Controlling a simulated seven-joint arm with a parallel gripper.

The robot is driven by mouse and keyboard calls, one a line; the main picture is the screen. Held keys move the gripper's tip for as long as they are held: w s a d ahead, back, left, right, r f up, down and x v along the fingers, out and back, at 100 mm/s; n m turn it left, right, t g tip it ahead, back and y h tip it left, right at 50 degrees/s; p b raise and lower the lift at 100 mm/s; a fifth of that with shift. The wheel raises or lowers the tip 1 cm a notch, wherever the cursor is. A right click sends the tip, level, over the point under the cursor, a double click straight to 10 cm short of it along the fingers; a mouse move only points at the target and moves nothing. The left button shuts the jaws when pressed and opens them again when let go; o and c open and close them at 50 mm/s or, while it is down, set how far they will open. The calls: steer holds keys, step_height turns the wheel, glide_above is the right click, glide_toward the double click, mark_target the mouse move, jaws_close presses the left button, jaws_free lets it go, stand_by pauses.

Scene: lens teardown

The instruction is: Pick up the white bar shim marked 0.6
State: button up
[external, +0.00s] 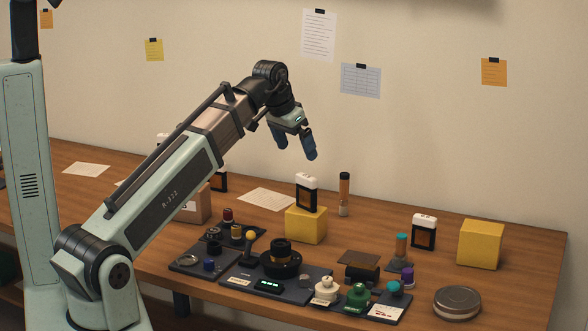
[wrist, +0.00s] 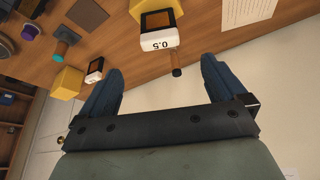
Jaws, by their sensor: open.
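Several shims with white tops and black-framed bodies stand around the bench. One shim (external: 306,192) stands on a yellow block (external: 306,226); in the wrist view (wrist: 158,24) its white top appears to read 0.5, upside down. Another shim (external: 424,232) stands on the bench to the right; its mark is too small to read in the wrist view (wrist: 95,69). A third shim (external: 219,182) is partly hidden behind my arm. I cannot make out a 0.6 mark. My gripper (external: 295,150) is open and empty, high above the bench; its fingers also show in the wrist view (wrist: 160,72).
An amber tube (external: 344,194) stands right of the block-top shim. A second yellow block (external: 480,244) and a round tin (external: 457,303) are at the right. Dark trays (external: 240,283) with lens parts fill the front. The air around my gripper is clear.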

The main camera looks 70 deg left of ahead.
steer(key=w+d+f+m+g+h, duration=0.1)
steer(key=w+d+f+m, duration=0.1)
steer(key=w+d, duration=0.7)
steer(key=w+d+f+m, duration=0.25)
steer(key=w+d, duration=0.35)
steer(key=d, duration=0.5)
steer(key=n+y, duration=0.2)
steer(key=n, duration=0.6)
glide_toward(425, 216)
steer(key=shift+x, duration=5.1)
steer(key=shift+s+d, duration=0.1)
steer(key=shift+c, duration=0.2)
steer(key=c, duration=1)
